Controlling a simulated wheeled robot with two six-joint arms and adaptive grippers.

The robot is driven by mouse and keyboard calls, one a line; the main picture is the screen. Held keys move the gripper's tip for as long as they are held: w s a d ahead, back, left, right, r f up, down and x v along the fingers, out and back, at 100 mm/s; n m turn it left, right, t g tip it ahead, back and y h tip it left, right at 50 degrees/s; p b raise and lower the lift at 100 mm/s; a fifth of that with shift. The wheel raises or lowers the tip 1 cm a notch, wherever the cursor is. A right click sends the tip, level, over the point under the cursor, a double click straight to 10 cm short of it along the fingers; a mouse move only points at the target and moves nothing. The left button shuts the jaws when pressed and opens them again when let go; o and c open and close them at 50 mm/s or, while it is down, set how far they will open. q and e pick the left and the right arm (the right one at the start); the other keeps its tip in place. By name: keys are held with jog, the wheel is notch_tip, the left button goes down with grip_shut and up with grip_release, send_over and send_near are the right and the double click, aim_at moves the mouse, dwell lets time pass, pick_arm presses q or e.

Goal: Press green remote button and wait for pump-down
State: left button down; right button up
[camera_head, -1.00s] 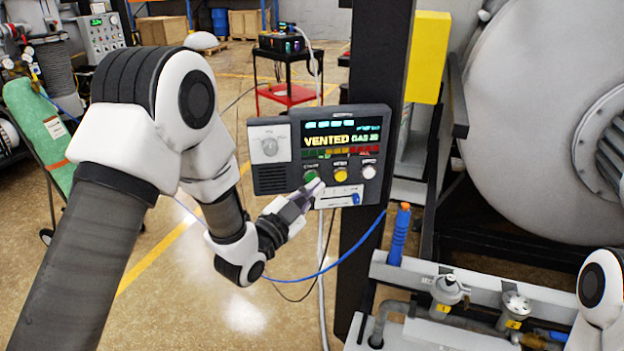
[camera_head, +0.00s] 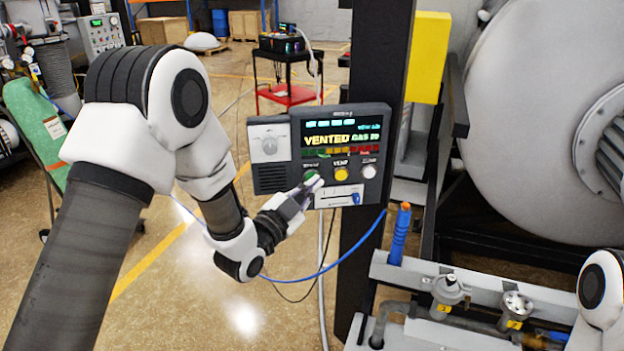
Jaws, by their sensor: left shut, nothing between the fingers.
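The control box (camera_head: 271,178) is fixed on a black post, with a lit screen (camera_head: 342,139) that reads "VENTED". Below the screen are a green button (camera_head: 310,175), a yellow button (camera_head: 341,174) and a white button (camera_head: 369,171). My left gripper (camera_head: 314,184) is shut and empty. Its tips are at the lower edge of the green button and cover part of it; I cannot tell whether they touch it. My right gripper is out of view; only part of my right arm shows at the lower right edge.
The large grey furnace chamber (camera_head: 530,130) fills the right side. A blue hose (camera_head: 335,262) hangs below the box. Valves and pipes (camera_head: 448,290) stand at the lower right. A red and black cart (camera_head: 288,95) stands behind. The floor left of the post is open.

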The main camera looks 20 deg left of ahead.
pick_arm(q)
jog(key=shift+w+a, duration=0.15)
jog(key=shift+w, duration=0.15)
dwell(0.7)
jog(key=shift+s+b, duration=0.1)
jog(key=shift+b, duration=0.2)
jog(key=shift+s+d, duration=0.4)
jog(key=shift+s, duration=0.2)
jog(key=shift+b, duration=0.3)
jog(key=s, duration=0.1)
jog(key=s+d+b, duration=0.1)
jog(key=s, duration=0.1)
jog(key=s+d, duration=0.1)
jog(key=shift+s+d, duration=0.15)
jog(key=shift+s, duration=0.05)
jog(key=shift+f+b, duration=0.1)
jog(key=shift+b, duration=0.2)
